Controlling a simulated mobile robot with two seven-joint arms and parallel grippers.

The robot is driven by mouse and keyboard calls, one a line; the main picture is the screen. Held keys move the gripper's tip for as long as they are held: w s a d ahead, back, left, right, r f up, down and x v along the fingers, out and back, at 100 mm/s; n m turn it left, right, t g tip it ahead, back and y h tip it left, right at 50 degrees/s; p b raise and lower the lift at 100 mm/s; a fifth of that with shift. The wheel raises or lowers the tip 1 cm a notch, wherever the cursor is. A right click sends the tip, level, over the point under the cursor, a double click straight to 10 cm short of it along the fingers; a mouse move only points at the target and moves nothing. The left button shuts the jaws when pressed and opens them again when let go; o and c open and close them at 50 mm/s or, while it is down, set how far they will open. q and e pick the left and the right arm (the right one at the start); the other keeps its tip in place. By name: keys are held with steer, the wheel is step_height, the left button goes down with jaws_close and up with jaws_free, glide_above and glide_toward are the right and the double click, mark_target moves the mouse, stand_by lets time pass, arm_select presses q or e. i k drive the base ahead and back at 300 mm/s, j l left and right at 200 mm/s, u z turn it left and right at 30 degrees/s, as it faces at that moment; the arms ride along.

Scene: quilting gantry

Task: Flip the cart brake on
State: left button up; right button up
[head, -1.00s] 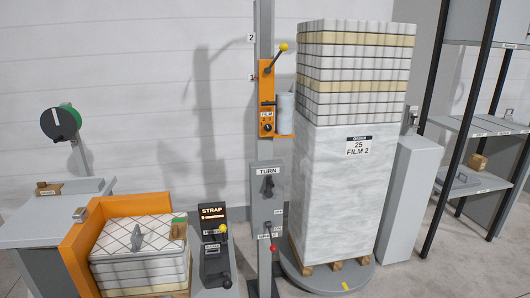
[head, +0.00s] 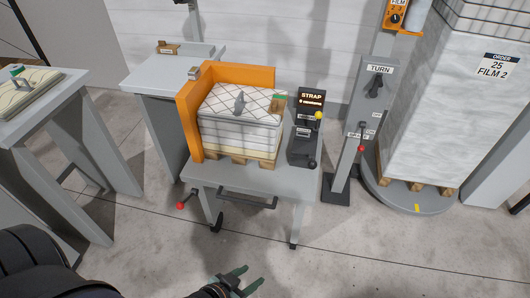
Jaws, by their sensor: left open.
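The cart (head: 225,182) is a grey table on dark casters, at the middle of the head view. A lever with a red knob (head: 180,206) sticks out low at its left front, beside a leg; it looks like the cart brake. It points down to the left. A dark handle bar (head: 248,199) runs along the cart's front. My left gripper (head: 245,283) is at the bottom edge, in front of the cart and apart from it. Its greenish fingers are spread and empty. My right gripper is out of view.
On the cart stand an orange corner guard (head: 188,118), a wrapped stack (head: 240,138) on a pallet and a STRAP unit (head: 305,148). The TURN post (head: 365,110) has another red-knobbed lever (head: 362,148). A grey table (head: 70,88) stands left. Floor before the cart is clear.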

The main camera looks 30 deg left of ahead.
mark_target(180, 205)
steer(key=u, duration=1.65)
steer(key=i, duration=0.95)
